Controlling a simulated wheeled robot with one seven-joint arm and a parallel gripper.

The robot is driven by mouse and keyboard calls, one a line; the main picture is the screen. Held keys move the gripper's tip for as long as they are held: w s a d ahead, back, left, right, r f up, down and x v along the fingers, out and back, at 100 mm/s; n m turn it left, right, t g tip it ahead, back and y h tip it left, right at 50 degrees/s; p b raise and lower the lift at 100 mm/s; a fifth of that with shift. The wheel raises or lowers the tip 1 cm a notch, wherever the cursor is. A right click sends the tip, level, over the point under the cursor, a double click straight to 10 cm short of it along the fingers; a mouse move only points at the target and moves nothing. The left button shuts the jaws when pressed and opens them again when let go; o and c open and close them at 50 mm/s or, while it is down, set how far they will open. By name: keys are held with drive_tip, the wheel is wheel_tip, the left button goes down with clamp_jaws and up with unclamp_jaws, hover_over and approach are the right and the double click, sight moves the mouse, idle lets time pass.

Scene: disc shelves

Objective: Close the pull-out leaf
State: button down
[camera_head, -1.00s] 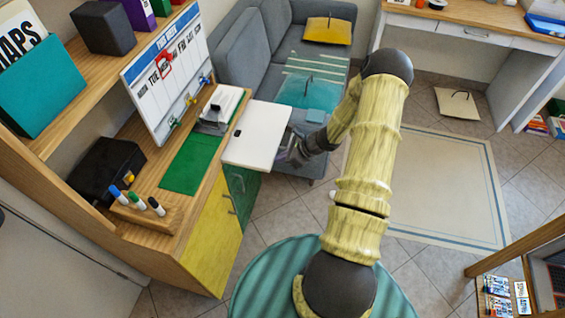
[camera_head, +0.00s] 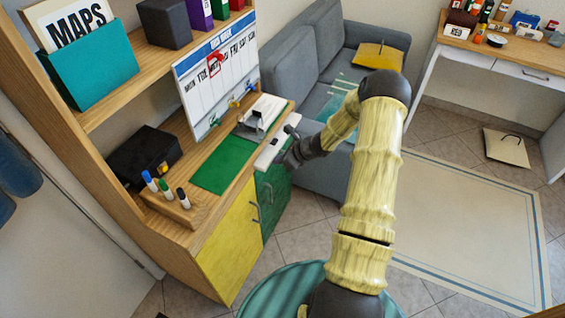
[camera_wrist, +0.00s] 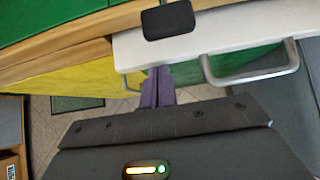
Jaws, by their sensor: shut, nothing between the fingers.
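The pull-out leaf (camera_head: 268,154) is a white board at the right end of the wooden desk. Only a short strip of it sticks out past the desk edge, above the green cabinet door. It also shows in the wrist view as a white strip (camera_wrist: 230,42) with a grey loop handle (camera_wrist: 255,76) at its front edge. My gripper (camera_head: 291,157) is at the front edge of the leaf. In the wrist view its purple fingers (camera_wrist: 157,80) are together and empty, up against or just below that edge; exact contact is unclear.
A green mat (camera_head: 222,165) and a pen holder (camera_head: 168,204) are on the desk, with a weekly board (camera_head: 215,72) behind. A yellow door (camera_head: 230,240) and a green door (camera_head: 273,195) are below. The grey sofa (camera_head: 320,65) stands close beyond the leaf.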

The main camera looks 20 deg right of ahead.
idle(0.4)
drive_tip(key=s+d+f+v, duration=0.1)
drive_tip(key=f+v, duration=0.1)
drive_tip(key=v, duration=1)
drive_tip(key=shift+s+d+r, duration=0.3)
drive_tip(key=shift+s+d, duration=0.05)
drive_tip(key=shift+s, duration=0.15)
